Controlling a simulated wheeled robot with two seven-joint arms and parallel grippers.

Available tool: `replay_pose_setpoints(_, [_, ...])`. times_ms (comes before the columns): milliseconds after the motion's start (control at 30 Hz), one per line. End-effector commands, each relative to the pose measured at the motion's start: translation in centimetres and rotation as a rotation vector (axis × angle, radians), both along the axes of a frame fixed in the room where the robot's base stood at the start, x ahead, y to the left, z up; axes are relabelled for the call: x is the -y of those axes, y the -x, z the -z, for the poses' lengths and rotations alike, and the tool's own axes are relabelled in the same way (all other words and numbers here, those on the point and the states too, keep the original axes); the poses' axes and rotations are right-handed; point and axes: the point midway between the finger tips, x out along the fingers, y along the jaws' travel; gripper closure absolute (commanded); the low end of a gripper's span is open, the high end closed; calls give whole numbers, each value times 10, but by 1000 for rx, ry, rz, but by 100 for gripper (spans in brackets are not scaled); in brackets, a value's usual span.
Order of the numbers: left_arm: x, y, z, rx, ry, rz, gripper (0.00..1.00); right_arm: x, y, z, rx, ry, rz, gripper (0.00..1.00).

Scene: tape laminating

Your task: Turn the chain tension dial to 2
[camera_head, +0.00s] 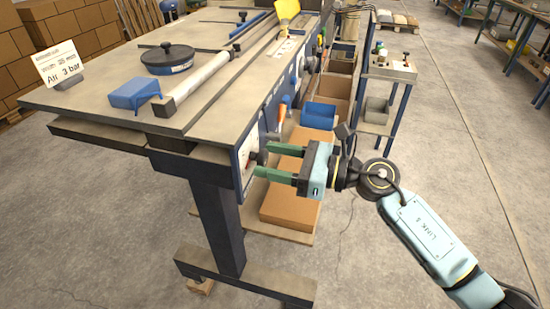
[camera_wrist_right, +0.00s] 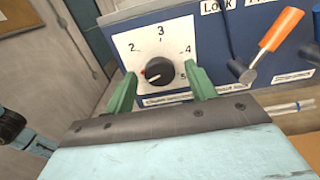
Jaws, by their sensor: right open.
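The chain tension dial (camera_wrist_right: 159,70) is a round black knob on a white plate (camera_wrist_right: 178,35) with the numbers 2, 3, 4 and 5 showing. Its white line points to the lower left, below the 2. A small red mark shows at the knob's left edge. In the head view the white plate (camera_head: 250,143) is on the side of the blue panel at the table's near end. My right gripper (camera_head: 259,160) is open, its green fingers on either side of the knob in the right wrist view (camera_wrist_right: 160,73); contact cannot be told. My left gripper is out of view.
An orange-handled lever (camera_wrist_right: 270,45) sticks out right of the dial. The table (camera_head: 75,95) overhangs the panel and holds a black disc (camera_head: 167,56), a blue block (camera_head: 133,93) and a metal bar. A cardboard box (camera_head: 290,205) and blue bin (camera_head: 318,116) are below and behind.

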Motion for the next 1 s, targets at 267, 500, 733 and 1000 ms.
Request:
replay_pose_setpoints(267, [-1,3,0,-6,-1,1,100,0,0,0,0,0,0,63])
replay_pose_setpoints(500, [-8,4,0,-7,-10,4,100,1,0,0,0,0,0,88])
replay_pose_setpoints(733, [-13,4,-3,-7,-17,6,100,1,0,-1,-28,-8,0,89])
replay_pose_setpoints(1000, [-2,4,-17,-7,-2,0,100,1,0,-3,-170,-54,0,89])
